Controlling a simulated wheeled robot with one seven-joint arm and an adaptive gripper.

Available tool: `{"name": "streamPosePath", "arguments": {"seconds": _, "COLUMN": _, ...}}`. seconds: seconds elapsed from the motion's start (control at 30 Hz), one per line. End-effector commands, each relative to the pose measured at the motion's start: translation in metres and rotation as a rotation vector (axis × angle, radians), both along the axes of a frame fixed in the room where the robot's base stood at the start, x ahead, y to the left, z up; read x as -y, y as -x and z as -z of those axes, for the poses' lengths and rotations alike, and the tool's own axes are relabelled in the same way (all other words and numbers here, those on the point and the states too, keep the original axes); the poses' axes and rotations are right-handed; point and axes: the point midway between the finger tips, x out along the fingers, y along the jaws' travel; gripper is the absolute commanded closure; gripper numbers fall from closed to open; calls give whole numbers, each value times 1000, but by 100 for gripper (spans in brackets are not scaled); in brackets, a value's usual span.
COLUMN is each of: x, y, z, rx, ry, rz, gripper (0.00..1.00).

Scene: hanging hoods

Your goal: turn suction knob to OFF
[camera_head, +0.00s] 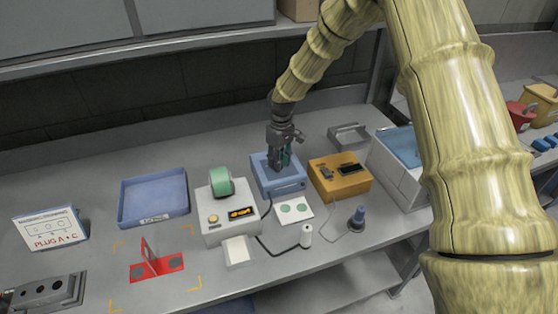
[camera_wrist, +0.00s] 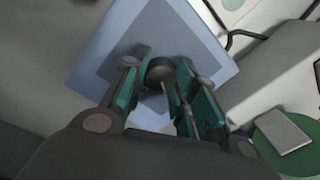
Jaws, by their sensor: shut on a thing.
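A blue box (camera_head: 287,184) stands on the bench near the middle, and it also shows in the wrist view (camera_wrist: 200,52). A dark round knob (camera_wrist: 160,71) with a light pointer line sits on its top. My gripper (camera_head: 280,166) points down over the box. In the wrist view its green-padded fingers (camera_wrist: 160,82) are on both sides of the knob, shut on it. The gripper hides the knob in the head view. No OFF marking can be read.
A white device with a green roll (camera_head: 219,187) stands left of the blue box, and an orange device (camera_head: 325,186) stands close on its right. A blue tray (camera_head: 127,208) and a red bracket (camera_head: 158,264) are further left. Cables lie in front. A shelf (camera_head: 120,67) hangs behind.

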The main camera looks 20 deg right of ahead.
Motion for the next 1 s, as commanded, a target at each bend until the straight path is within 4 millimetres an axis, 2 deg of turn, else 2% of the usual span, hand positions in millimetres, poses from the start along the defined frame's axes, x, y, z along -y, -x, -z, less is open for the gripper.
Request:
{"name": "streamPosePath", "arguments": {"seconds": 0.43, "x": 1, "y": -4, "z": -4, "rx": 11, "ry": 0, "rz": -10, "gripper": 96}}
{"name": "streamPosePath", "arguments": {"seconds": 0.47, "x": 1, "y": -4, "z": -4, "rx": 11, "ry": 0, "rz": -10, "gripper": 69}}
{"name": "streamPosePath", "arguments": {"seconds": 0.57, "x": 1, "y": -4, "z": -4, "rx": 8, "ry": 0, "rz": -9, "gripper": 50}}
{"name": "streamPosePath", "arguments": {"seconds": 0.87, "x": 0, "y": -1, "z": -2, "rx": 4, "ry": 0, "rz": -9, "gripper": 49}}
{"name": "streamPosePath", "arguments": {"seconds": 1.0, "x": 0, "y": -2, "z": -8, "rx": 4, "ry": 0, "rz": -9, "gripper": 49}}
